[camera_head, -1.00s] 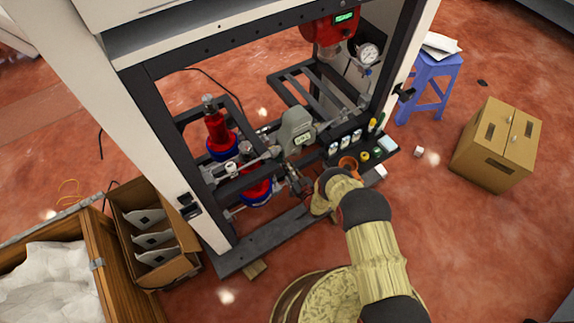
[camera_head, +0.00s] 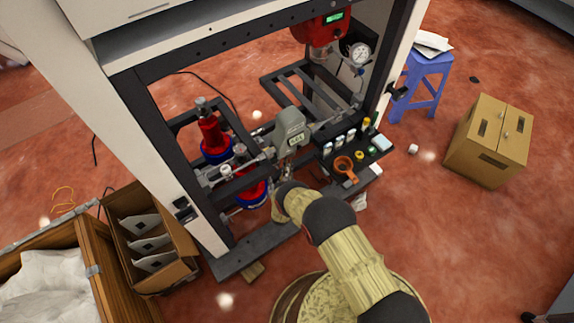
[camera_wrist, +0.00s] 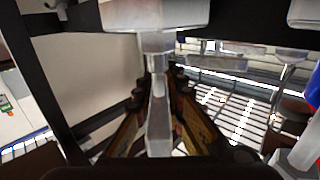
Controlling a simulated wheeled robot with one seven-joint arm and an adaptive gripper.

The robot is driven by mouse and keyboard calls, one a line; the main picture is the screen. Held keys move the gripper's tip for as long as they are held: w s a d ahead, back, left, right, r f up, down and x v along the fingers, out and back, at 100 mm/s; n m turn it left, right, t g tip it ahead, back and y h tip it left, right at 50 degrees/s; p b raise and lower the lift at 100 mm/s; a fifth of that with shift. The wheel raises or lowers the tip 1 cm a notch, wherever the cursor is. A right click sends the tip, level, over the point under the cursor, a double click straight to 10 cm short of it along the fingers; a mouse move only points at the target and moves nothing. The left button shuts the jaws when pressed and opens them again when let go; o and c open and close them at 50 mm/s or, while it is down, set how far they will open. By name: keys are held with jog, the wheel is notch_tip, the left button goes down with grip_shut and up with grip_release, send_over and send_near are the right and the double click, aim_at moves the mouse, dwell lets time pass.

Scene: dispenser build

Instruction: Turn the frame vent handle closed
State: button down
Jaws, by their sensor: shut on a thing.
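In the wrist view, a pale metal handle (camera_wrist: 160,125) runs down from a metal fitting (camera_wrist: 158,15) between the fingers of my gripper (camera_wrist: 158,88). The dark, brown-sided fingers are shut on the handle from both sides. In the head view, my gripper (camera_head: 287,170) is low inside the black frame, just below the grey gauge body (camera_head: 290,128). My wrist hides most of the fingers and the handle there, so the handle's exact angle cannot be told from the head view.
Red cylinders with blue bases (camera_head: 213,140) stand left of my gripper. An orange ring-shaped tool (camera_head: 345,166) and small bottles lie on a black shelf to the right. A cardboard box (camera_head: 488,140) and a blue stool (camera_head: 423,80) stand on the open floor at right.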

jog(key=shift+d+m+h, duration=0.2)
jog(key=shift+m+h, duration=0.1)
jog(key=shift+h, duration=0.1)
jog(key=c, duration=2)
grip_release()
jog(key=shift+o, duration=0.8)
jog(key=shift+s, duration=0.1)
jog(key=s+a, duration=0.2)
jog(key=s, duration=0.9)
jog(key=shift+s+a, duration=0.2)
jog(key=shift+s, duration=0.1)
